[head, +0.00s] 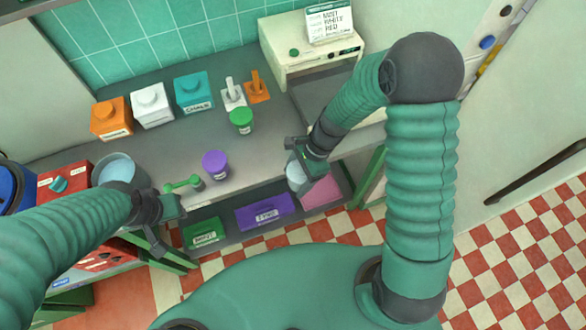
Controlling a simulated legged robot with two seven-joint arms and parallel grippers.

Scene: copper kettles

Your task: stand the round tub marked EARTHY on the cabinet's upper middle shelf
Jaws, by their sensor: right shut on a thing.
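My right gripper (300,163) is shut on a small pale round tub (296,175), held at the counter's front edge. The gripper hides part of this tub, and I see no readable marking on it. A purple round tub (215,165) and a green round tub (242,121) stand on the counter; their labels are too small to read. I cannot tell which tub is marked EARTHY. My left gripper (168,226) is open and empty at the counter's front left. I cannot make out the cabinet's upper middle shelf in this view.
Orange (111,117), white (152,104) and teal (193,92) canisters line the counter's back. A cream machine (310,50) bears a sign. A green scoop (184,184) lies near the front. Below, a shelf holds green (203,234), purple (265,212) and pink (321,192) boxes.

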